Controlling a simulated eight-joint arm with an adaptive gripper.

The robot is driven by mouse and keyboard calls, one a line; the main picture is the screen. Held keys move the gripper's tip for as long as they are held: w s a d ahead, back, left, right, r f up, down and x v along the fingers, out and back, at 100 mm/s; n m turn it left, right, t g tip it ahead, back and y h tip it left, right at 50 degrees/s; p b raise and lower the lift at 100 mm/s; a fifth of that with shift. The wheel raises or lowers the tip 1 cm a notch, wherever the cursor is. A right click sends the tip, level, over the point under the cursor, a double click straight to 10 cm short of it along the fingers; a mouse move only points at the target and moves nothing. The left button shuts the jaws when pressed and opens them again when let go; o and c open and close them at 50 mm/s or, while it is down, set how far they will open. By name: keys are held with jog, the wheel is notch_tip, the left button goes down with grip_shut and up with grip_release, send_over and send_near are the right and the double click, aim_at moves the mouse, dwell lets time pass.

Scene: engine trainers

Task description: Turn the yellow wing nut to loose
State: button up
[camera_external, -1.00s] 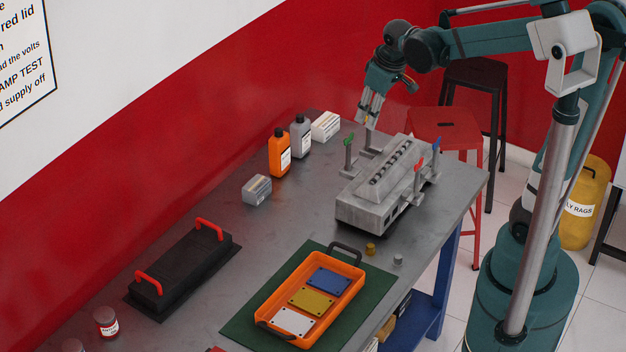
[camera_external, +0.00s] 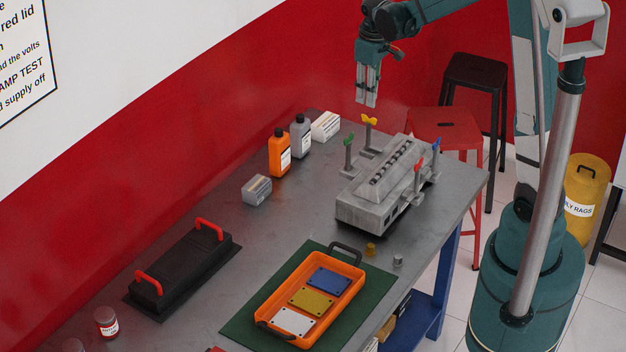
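The yellow wing nut (camera_external: 369,120) sits on top of a post at the far corner of the grey engine block (camera_external: 368,208). Its two wings show spread left and right. My gripper (camera_external: 367,104) is just above the wing nut, pointing down, with a small gap that is hard to judge. Its fingers look close together with nothing seen between them; whether they are fully shut is unclear. A green wing nut (camera_external: 348,139), a red one (camera_external: 420,163) and a blue one (camera_external: 436,142) stand on the other posts.
An orange bottle (camera_external: 279,155), a grey bottle (camera_external: 300,138) and white boxes (camera_external: 325,126) stand left of the engine block. In front are an orange tray (camera_external: 272,304) on a green mat and a black lid (camera_external: 180,272) with red handles. Stools stand behind the bench.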

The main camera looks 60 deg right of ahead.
jog(key=shift+g, duration=0.4)
jog(key=shift+w+d+f+p, duration=0.25)
jog(key=shift+d+f, duration=0.1)
jog(key=shift+d, duration=0.3)
jog(key=shift+w+d+f+p, duration=0.1)
jog(key=shift+d+f+p, duration=0.15)
jog(key=shift+d, duration=0.4)
jog(key=shift+w+d+f+p, duration=0.2)
jog(key=shift+d+f, duration=0.2)
jog(key=shift+d, duration=0.25)
jog(key=shift+f, duration=0.1)
jog(key=shift+f, duration=3.8)
grip_shut()
